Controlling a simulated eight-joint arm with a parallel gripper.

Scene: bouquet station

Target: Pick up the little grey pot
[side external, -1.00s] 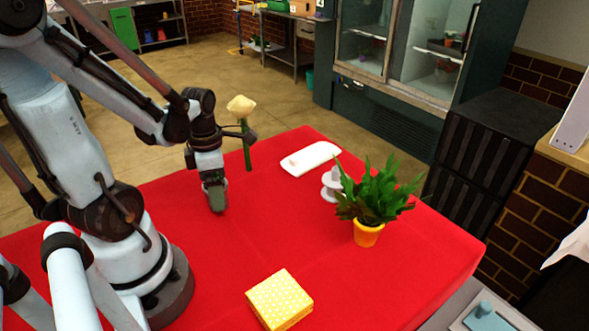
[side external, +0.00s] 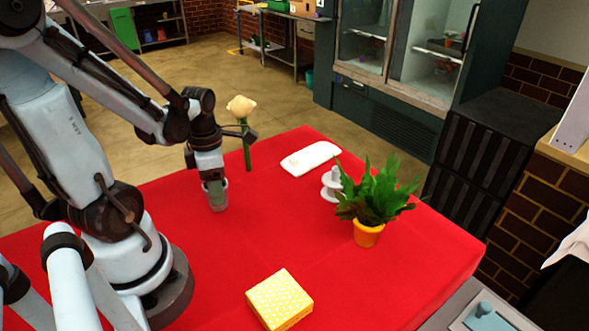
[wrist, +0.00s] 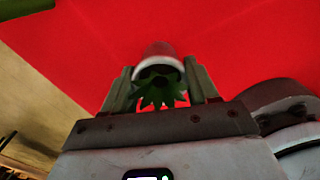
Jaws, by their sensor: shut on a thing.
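The little grey pot (side external: 217,198) shows below my gripper near the left part of the red table in the side view. In the wrist view the pot (wrist: 160,51) is between the two fingers, with dark green leaves sticking out towards the palm. My gripper (side external: 213,181) points down and is shut on the pot. The fingers are on either side of it in the wrist view (wrist: 160,78). I cannot tell whether the pot's base touches the cloth.
A pale yellow flower (side external: 241,106) on a green stem stands just behind my wrist. The table's centre (side external: 275,230) is clear.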

